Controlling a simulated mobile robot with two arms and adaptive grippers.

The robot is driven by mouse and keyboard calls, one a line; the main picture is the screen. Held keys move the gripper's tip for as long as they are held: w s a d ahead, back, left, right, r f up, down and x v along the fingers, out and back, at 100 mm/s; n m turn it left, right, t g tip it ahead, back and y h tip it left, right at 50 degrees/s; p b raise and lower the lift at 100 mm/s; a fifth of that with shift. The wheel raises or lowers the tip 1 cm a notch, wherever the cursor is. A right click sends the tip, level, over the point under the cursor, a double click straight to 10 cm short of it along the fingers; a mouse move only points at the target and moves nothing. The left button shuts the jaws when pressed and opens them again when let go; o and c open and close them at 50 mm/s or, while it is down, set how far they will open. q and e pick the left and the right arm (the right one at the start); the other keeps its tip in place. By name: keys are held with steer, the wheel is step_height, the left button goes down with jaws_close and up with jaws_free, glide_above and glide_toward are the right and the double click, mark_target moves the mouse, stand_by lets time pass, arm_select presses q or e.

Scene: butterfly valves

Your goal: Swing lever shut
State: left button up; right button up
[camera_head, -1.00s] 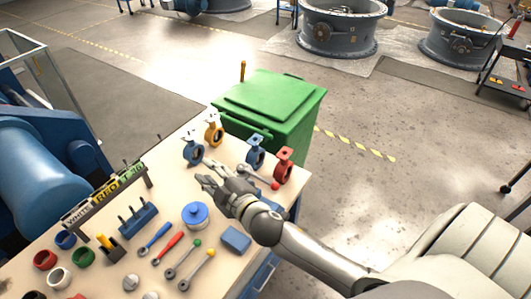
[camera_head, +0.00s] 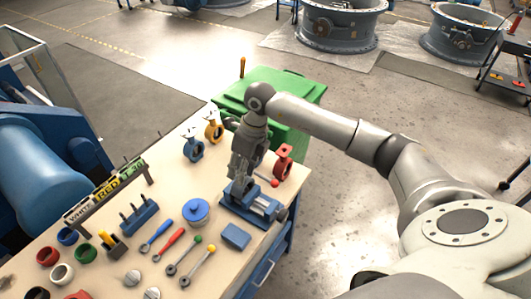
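A short lever with a red ball end (camera_head: 275,183) shows just right of my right gripper; the rest of its grey bar is mostly covered. My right gripper (camera_head: 238,182) points down over a blue vise-like fixture (camera_head: 262,207) at the table's right edge. Its fingers look close above or at the fixture, but I cannot tell whether they touch anything or how far apart they are. A red butterfly valve (camera_head: 283,162) stands upright behind it. My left gripper is out of view.
A green bin (camera_head: 300,90) stands behind the table. Wrenches, including a red-handled one (camera_head: 168,243), a round blue container (camera_head: 196,211), a blue block (camera_head: 235,236) and several coloured rings crowd the near table. A label rack (camera_head: 105,193) stands at the left.

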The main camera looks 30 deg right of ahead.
mark_target(265, 177)
steer(key=d+h, duration=0.1)
steer(key=d, duration=0.1)
steer(key=d+r+h, duration=0.1)
steer(key=d, duration=0.2)
steer(key=d+h, duration=0.1)
steer(key=d, duration=0.1)
steer(key=shift+s+d+r+m+g, duration=0.2)
steer(key=shift+d+r+m+g, duration=0.1)
steer(key=shift+d+m, duration=0.1)
steer(key=shift+f+b, duration=0.6)
steer(key=shift+f, duration=0.3)
step_height(265, 177, down, 7)
steer(key=b, duration=0.5)
steer(key=shift+a, duration=0.1)
steer(key=shift+c, duration=0.2)
steer(key=shift+w, duration=0.1)
jaws_close()
steer(key=shift+f, duration=0.1)
